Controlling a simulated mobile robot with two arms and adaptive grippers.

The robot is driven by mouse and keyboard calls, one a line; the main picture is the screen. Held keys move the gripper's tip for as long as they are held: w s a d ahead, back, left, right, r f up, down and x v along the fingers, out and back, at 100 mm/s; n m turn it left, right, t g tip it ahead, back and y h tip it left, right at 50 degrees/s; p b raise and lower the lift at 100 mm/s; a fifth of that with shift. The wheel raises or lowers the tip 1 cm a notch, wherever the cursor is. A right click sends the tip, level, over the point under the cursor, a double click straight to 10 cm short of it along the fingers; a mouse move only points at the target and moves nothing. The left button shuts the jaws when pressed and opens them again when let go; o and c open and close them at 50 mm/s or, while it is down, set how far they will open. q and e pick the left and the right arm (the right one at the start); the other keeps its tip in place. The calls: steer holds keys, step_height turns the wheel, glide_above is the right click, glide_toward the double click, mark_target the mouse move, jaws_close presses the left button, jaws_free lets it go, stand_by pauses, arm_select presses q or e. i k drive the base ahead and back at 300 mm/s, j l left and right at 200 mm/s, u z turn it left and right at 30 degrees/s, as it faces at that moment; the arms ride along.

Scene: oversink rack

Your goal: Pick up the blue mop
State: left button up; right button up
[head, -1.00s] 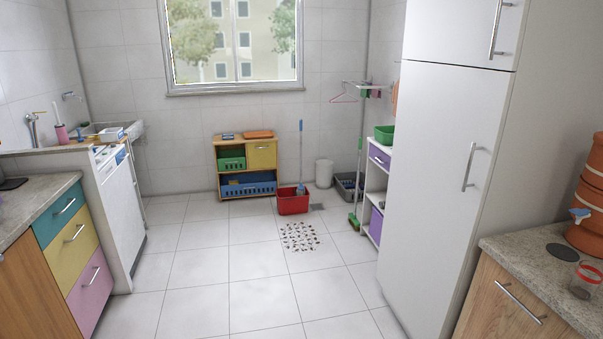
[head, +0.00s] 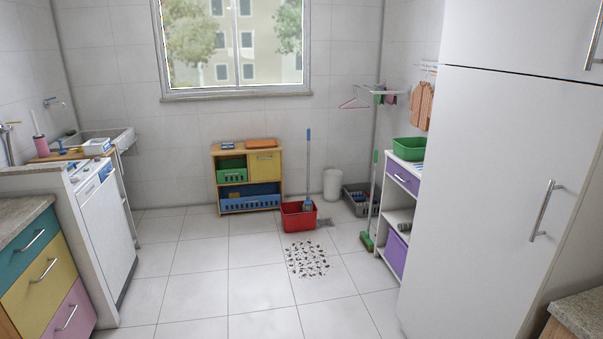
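The blue mop (head: 308,155) stands upright in the head view, ahead and a little right of the middle. Its blue handle rises in front of the tiled back wall, and its head is in or just behind a red bucket (head: 299,218) on the floor. I cannot tell exactly how the mop head rests, as the bucket partly hides it. Neither of my grippers shows in this view.
Dark debris (head: 306,260) lies on the floor before the bucket. A green broom (head: 369,200) leans by the white shelf (head: 386,240) on the right. A tall white cabinet (head: 480,190) stands near right. A wooden shelf unit (head: 217,165) is behind.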

mark_target(307, 206)
steer(key=i+u, duration=0.3)
steer(key=i, duration=1.95)
steer(key=i+z, duration=0.15)
steer(key=i, duration=0.45)
steer(key=i+j+z, duration=0.15)
steer(key=i, duration=0.4)
steer(key=i+j+u, duration=0.1)
steer(key=i, duration=0.6)
steer(key=i+j+u, duration=0.1)
steer(key=i, duration=0.6)
steer(key=j, duration=0.15)
